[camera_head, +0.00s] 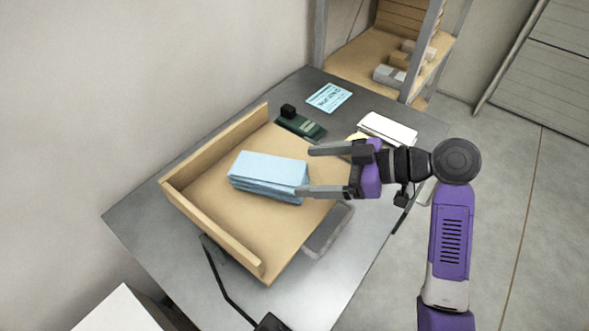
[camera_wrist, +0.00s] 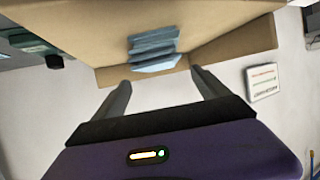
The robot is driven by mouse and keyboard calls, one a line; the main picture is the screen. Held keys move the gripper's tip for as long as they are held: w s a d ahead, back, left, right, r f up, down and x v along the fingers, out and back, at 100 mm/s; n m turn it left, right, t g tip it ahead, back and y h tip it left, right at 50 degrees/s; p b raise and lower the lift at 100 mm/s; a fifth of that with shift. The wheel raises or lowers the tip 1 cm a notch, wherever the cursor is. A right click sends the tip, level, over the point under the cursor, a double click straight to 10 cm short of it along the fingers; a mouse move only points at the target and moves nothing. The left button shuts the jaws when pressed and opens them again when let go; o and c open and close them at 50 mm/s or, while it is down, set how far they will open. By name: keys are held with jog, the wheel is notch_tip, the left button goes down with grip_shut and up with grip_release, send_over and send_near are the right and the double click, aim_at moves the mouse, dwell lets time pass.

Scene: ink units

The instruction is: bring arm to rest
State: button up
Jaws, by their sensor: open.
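My gripper (camera_head: 305,171) is open, with its two grey fingers spread and pointing left over the right part of the wooden tray (camera_head: 218,217). The purple arm bends in from the right side of the head view. A stack of light blue folded sheets (camera_head: 268,172) lies in the tray, just left of the fingertips. In the wrist view the open fingers (camera_wrist: 158,90) show nothing between them. The blue stack (camera_wrist: 154,47) is beyond the fingers there. I cannot tell whether a fingertip touches the stack.
The tray rests on a dark grey table (camera_head: 150,215). A green item with a black block (camera_head: 302,126), a light blue card (camera_head: 329,97) and a white stack (camera_head: 388,129) lie behind it. A wooden shelf with boxes (camera_head: 365,62) stands at the back. Open floor lies right.

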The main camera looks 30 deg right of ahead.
jog(key=shift+s+d+r, duration=0.2)
jog(key=shift+s+d, duration=0.15)
jog(key=shift+s, duration=0.05)
dwell(0.4)
